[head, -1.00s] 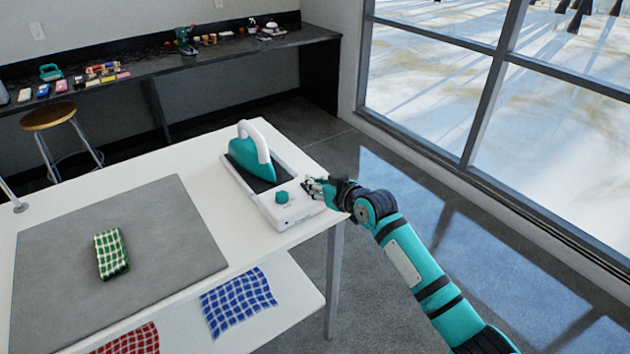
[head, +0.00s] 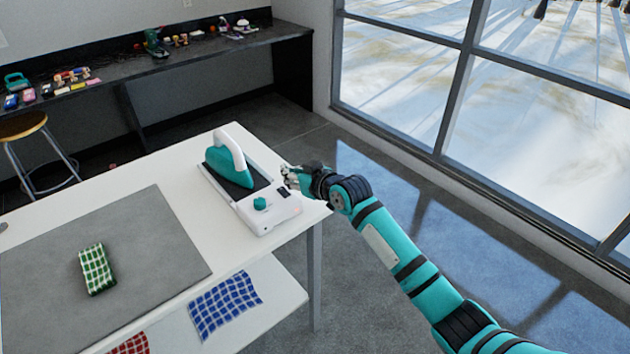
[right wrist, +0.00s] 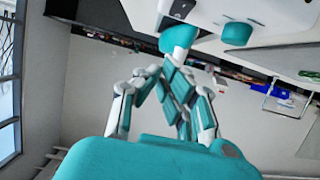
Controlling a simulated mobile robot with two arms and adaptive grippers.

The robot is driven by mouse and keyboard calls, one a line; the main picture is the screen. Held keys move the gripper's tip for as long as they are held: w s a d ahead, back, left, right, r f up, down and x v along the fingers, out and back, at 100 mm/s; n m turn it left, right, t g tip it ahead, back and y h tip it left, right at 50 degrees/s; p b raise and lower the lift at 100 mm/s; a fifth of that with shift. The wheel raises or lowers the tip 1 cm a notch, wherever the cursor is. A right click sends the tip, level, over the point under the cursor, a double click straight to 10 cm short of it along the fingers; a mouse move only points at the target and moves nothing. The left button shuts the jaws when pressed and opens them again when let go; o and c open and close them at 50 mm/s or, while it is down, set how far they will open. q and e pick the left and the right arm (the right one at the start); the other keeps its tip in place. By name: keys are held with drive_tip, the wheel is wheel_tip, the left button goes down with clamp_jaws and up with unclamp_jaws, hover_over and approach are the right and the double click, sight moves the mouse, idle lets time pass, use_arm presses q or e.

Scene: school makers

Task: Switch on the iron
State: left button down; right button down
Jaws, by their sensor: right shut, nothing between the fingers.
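The teal iron (head: 226,160) with a white handle rests on the dark plate of its white base (head: 262,222) near the table's right corner. The base has a teal knob (head: 260,203) and a small black switch (head: 284,192). I cannot tell the switch's position. A faint pinkish spot shows near the base's front right corner. My right gripper (head: 288,175) is shut and empty, just above and beyond the switch; contact is unclear. In the right wrist view its fingers (right wrist: 168,85) are below the base, whose knob (right wrist: 236,33) shows at the top. My left gripper is out of view.
A grey mat (head: 150,240) with a folded green checked cloth (head: 97,269) covers the table's left part. A blue checked cloth (head: 224,305) and a red one (head: 131,345) lie on the lower shelf. A dark bench with several items stands behind. The floor at right is clear.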

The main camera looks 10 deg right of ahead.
drive_tip(key=f+b+v, duration=0.2)
drive_tip(key=v, duration=0.8)
drive_tip(key=shift+s, duration=0.35)
drive_tip(key=shift+d+f, duration=0.1)
drive_tip(key=shift+f, duration=0.15)
